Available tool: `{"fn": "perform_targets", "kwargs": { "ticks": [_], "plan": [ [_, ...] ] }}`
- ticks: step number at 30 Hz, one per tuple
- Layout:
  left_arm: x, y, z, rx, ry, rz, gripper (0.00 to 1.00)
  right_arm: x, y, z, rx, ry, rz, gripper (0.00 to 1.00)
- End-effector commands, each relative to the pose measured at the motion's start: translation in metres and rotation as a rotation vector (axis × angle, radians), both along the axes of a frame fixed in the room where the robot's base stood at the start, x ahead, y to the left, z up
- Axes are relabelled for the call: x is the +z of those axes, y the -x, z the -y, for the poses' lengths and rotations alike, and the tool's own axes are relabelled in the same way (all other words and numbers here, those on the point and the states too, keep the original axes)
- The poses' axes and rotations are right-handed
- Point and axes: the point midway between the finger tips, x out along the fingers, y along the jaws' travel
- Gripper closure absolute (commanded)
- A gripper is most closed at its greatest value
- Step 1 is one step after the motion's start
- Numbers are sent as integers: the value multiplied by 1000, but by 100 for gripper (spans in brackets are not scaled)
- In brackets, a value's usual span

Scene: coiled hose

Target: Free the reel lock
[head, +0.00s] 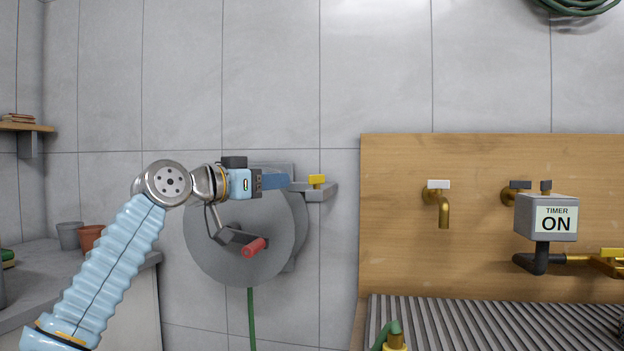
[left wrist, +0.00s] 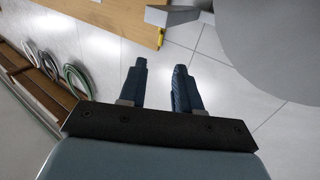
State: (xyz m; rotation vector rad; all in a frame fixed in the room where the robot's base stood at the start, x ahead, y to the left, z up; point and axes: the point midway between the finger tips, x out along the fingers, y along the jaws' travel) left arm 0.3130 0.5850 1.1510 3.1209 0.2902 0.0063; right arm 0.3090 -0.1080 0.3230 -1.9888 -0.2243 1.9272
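The grey hose reel (head: 222,262) is on the tiled wall, with a red crank handle (head: 255,247) and a green hose (head: 252,320) hanging below. A grey bracket (head: 322,192) sticks out to its right and carries a small yellow piece (head: 316,180), seemingly the reel lock. My left gripper (head: 288,181) is in front of the reel, its fingers pointing right toward the yellow piece, apparently short of it. In the left wrist view the fingers (left wrist: 160,67) are apart with nothing between them; the yellow piece (left wrist: 160,38) shows beyond the tips. My right gripper is out of view.
A wooden panel (head: 400,260) to the right carries a brass tap (head: 443,212) and a grey timer box (head: 546,218) reading ON. A ribbed grey surface (head: 480,325) lies below. Pots (head: 90,236) stand on the left counter (head: 40,275). Bare wall lies above the reel.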

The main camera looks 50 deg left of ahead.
Motion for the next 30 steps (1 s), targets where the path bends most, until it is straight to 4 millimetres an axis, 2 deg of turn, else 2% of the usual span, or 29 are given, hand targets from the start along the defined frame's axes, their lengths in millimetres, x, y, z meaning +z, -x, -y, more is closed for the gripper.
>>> {"fn": "perform_targets", "kwargs": {
  "ticks": [9, 15, 21, 28, 29, 30],
  "plan": [
    [5, -73, -11, -3, -5, -3, 67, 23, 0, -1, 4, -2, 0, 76],
    [4, -105, -19, 0, -6, -2, 67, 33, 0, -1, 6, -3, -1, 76],
    [1, -117, -22, 3, -6, -3, 67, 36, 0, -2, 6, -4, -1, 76],
    [1, -118, -22, 3, -7, -3, 67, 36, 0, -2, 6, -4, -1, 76],
    [1, -118, -22, 3, -7, -3, 69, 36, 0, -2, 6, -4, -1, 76],
    [1, -118, -22, 3, -7, -3, 75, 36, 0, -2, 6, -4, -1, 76]
  ]
}}
